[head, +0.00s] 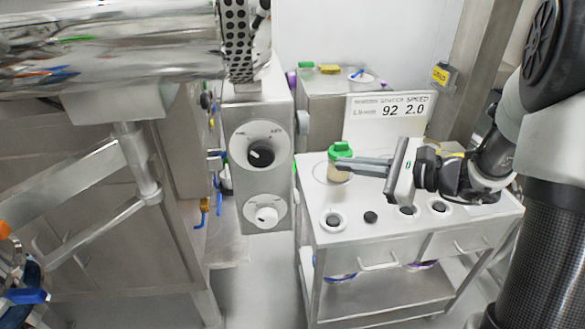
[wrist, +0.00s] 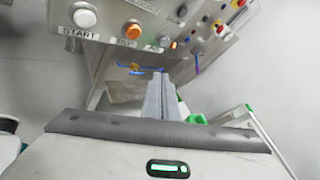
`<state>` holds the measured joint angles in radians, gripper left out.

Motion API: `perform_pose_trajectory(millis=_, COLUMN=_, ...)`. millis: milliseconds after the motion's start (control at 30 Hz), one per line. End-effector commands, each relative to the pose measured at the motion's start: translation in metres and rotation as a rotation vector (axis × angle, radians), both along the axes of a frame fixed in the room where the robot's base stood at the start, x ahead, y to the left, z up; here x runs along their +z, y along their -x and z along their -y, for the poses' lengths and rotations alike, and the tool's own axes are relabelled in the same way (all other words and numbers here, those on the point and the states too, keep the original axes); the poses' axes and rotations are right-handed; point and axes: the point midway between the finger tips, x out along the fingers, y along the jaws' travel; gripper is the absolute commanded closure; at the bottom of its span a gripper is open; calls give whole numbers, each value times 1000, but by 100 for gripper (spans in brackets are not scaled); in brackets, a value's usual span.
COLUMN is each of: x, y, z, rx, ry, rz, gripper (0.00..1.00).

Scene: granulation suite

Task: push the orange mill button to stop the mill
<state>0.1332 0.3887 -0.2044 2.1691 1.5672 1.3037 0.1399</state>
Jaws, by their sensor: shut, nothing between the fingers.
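The label under the large one is too blurred to read surely. My gripper (wrist: 160,78) is shut and empty, its fingertips below the buttons in the picture and apart from them. In the head view my gripper (head: 340,164) reaches left above a steel cart, its fingertips overlapping a green-lidded jar (head: 340,150); contact cannot be told. I cannot make out the orange button panel there.
The steel cart (head: 330,238) carries several dark round items in white rings and a display sign (head: 390,108). Large steel machinery (head: 90,200) fills the left.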

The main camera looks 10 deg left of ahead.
Motion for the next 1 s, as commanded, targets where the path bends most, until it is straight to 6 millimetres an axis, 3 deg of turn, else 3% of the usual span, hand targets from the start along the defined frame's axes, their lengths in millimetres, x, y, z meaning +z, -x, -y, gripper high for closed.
perform_pose_trajectory(millis=500, x=-1, y=19, z=-65, rx=3, ry=0, rz=1, gripper=100)
perform_pose_trajectory(millis=1000, x=0, y=22, z=-76, rx=1, ry=0, rz=0, gripper=100)
